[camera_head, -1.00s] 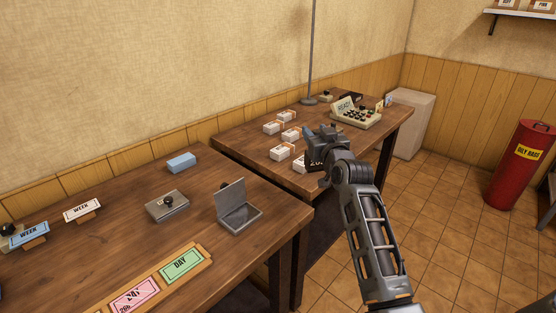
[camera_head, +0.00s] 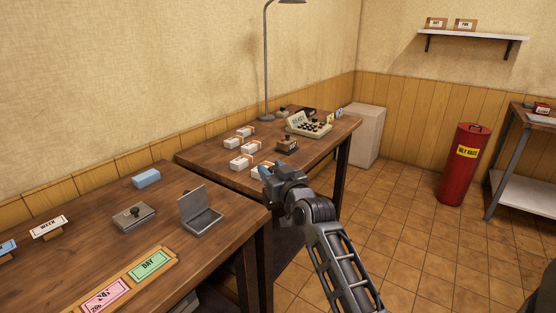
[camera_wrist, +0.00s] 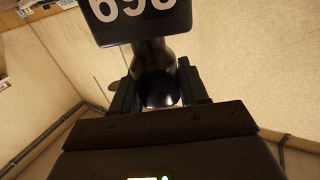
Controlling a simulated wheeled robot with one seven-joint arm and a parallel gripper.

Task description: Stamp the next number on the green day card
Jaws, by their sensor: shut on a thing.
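The green day card (camera_head: 149,266) lies in a wooden holder (camera_head: 172,258) at the front of the near table, beside a pink card (camera_head: 105,296) with black marks. My gripper (camera_head: 268,173) is over the gap between the two tables, right of the green card. In the wrist view my gripper (camera_wrist: 160,98) is shut on the black handle of a number stamp (camera_wrist: 140,18). Its plate shows white digits, partly cut off; the last one is unclear. In the head view the stamp is hidden or hard to make out.
An open metal tin (camera_head: 203,222) and a closed tin with a black knob (camera_head: 134,217) stand behind the cards. A blue block (camera_head: 146,178) lies farther back. The far table holds white boxes (camera_head: 241,162), a small stamp (camera_head: 287,146) and a keyed machine (camera_head: 309,127).

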